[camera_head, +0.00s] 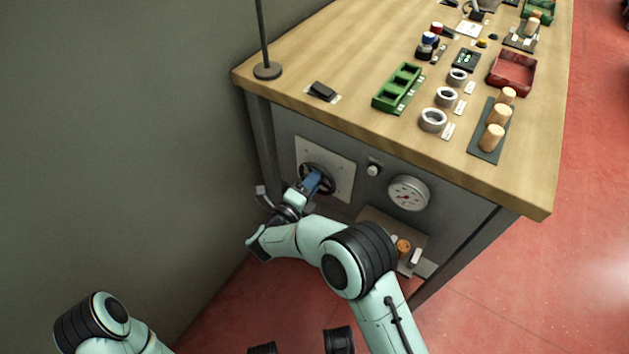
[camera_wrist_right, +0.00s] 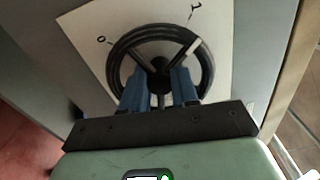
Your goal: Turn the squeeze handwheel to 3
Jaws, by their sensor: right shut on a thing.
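The black squeeze handwheel (camera_head: 327,187) sits on a pale square plate (camera_head: 343,172) on the bench's front panel. My right gripper (camera_head: 313,181) is shut on it, its blue fingers at the wheel. In the right wrist view the wheel rim (camera_wrist_right: 122,55) and spokes show, with the right gripper (camera_wrist_right: 159,88) on either side of the part below the hub. A white mark on the wheel (camera_wrist_right: 193,46) points to the upper right, a little clockwise of a numeral that looks like 1. A 0 is at the upper left. Other numerals are hidden. My left gripper is not in view.
A small knob (camera_head: 374,169) and a round gauge (camera_head: 408,193) are right of the wheel. A low shelf (camera_head: 378,216) with small items sits below. The wooden bench top (camera_head: 340,62) overhangs above, and a dark wall (camera_head: 130,130) is close on the left.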

